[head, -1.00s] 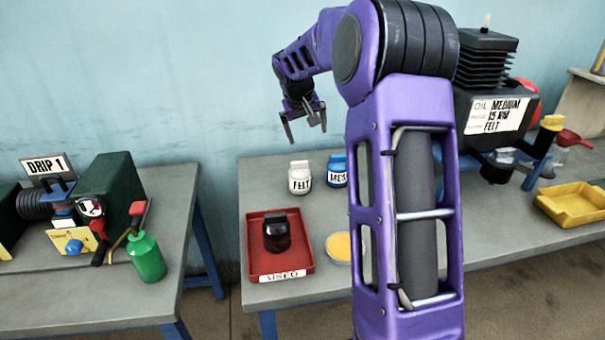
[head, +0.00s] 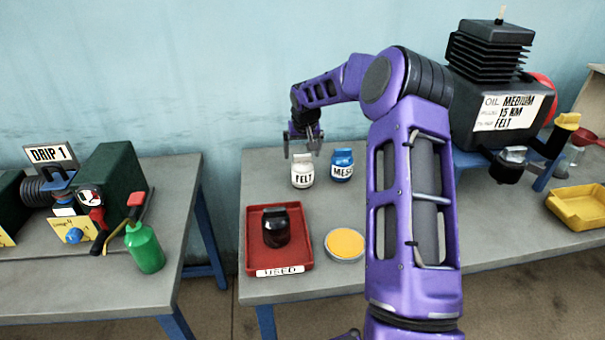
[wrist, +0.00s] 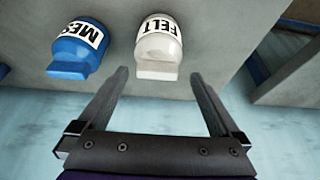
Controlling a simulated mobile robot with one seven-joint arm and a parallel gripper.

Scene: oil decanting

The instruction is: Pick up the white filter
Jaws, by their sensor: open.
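The white filter (head: 302,172), labelled FELT, stands upright on the grey table near its back left. In the wrist view the white filter (wrist: 158,45) lies beyond the fingertips, roughly in line with the gap between them. My gripper (head: 302,155) is open and empty, above and just behind the white filter in the head view. The wrist view shows its two fingers (wrist: 158,75) spread apart, with nothing between them. A blue filter (head: 342,165), its label partly legible as MES, stands just right of the white one; it also shows in the wrist view (wrist: 80,48).
A red tray (head: 252,240) marked USED holds a dark filter (head: 276,227). A round dish with yellow contents (head: 344,243) sits beside it. A black machine (head: 493,105) and a yellow tray (head: 580,207) are at right. A gap separates the left table (head: 180,190).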

